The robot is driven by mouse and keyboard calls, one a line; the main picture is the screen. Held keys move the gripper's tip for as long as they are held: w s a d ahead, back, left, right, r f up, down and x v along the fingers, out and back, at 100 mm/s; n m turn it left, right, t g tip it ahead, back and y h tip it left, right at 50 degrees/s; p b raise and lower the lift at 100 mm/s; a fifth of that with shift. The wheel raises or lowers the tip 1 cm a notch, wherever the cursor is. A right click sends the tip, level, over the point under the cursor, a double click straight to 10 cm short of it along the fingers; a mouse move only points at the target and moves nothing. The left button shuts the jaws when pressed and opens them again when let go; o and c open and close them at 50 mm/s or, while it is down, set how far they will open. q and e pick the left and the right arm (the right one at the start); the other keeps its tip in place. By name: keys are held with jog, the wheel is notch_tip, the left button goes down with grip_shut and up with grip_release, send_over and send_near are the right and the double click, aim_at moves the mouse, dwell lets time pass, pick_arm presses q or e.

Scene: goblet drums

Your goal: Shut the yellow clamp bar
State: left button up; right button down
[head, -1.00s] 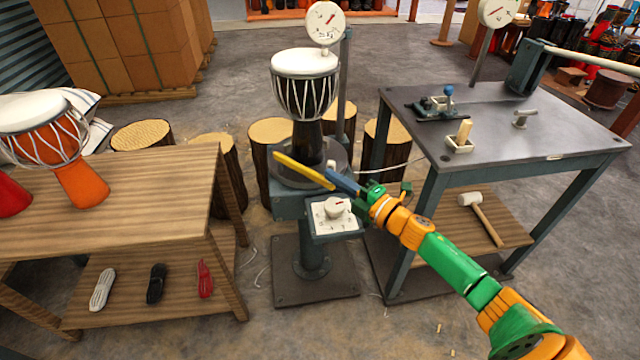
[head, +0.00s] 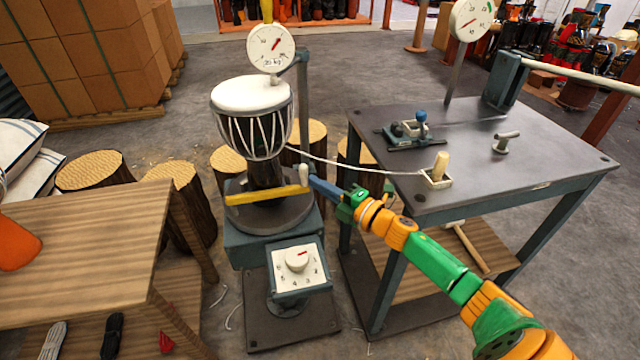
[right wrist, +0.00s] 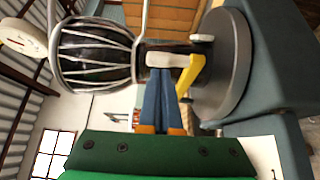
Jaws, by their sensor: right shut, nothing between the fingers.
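The yellow clamp bar (head: 262,196) lies nearly level across the front of the black drum's foot, over the round grey plate (head: 285,217). The drum (head: 255,120) stands upright with a white head and pale cords. A small white piece (head: 304,174) stands at the bar's right end. My right gripper (head: 312,183) is shut and empty, its blue fingertips close to that right end; I cannot tell if they touch. In the right wrist view the fingertips (right wrist: 160,74) are beside the yellow bar (right wrist: 189,76).
A dial gauge (head: 271,48) rises behind the drum, and a knob box (head: 298,267) is on the stand's front. A metal table (head: 460,145) with small tools stands at right. A wooden table (head: 90,240) is at left, with log stools (head: 92,170) behind.

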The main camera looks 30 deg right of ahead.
jog(key=shift+w+d, duration=0.15)
jog(key=shift+w, duration=0.05)
jog(key=shift+r, duration=0.15)
dwell(0.3)
